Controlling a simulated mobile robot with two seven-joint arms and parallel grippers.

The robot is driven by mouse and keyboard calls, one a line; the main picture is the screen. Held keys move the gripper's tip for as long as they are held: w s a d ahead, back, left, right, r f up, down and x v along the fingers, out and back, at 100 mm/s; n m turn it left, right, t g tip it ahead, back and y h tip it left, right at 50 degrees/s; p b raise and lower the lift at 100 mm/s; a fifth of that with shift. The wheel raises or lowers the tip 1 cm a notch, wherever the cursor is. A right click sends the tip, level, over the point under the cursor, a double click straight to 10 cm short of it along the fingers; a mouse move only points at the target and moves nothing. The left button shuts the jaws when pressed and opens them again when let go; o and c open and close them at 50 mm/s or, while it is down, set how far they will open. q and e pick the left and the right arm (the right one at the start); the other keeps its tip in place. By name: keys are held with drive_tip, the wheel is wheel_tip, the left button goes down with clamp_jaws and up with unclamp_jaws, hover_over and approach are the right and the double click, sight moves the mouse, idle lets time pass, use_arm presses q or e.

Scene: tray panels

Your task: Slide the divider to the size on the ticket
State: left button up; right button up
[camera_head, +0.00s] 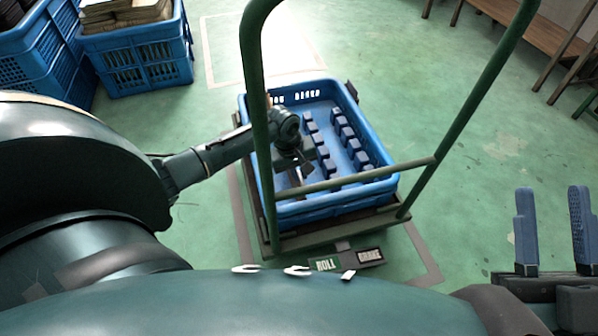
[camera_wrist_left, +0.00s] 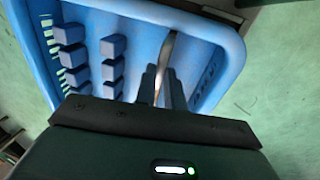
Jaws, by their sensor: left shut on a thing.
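My left gripper (camera_head: 300,168) reaches past the cart's handle frame into a blue tray (camera_head: 376,190). In the left wrist view its fingers (camera_wrist_left: 162,88) are closed around a thin grey upright strip, which looks like the divider (camera_wrist_left: 168,50) seen edge-on. Most of the divider is hidden by the gripper in the head view. Two rows of blue blocks (camera_head: 320,145) stand on the tray floor, right of the gripper. They also show in the left wrist view (camera_wrist_left: 112,48), left of the fingers. My right gripper (camera_head: 554,232) is open and empty, far right. I cannot make out a size ticket.
The tray sits on a cart with a green tube handle (camera_head: 478,95) rising between me and it. Labels reading ROLL (camera_head: 326,264) and BRAKE (camera_head: 369,256) lie at its near edge. Blue crates (camera_head: 150,65) stand at upper left, a wooden bench (camera_head: 500,30) at upper right. Green floor between is clear.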

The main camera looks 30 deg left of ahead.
use_arm(q)
clamp_jaws()
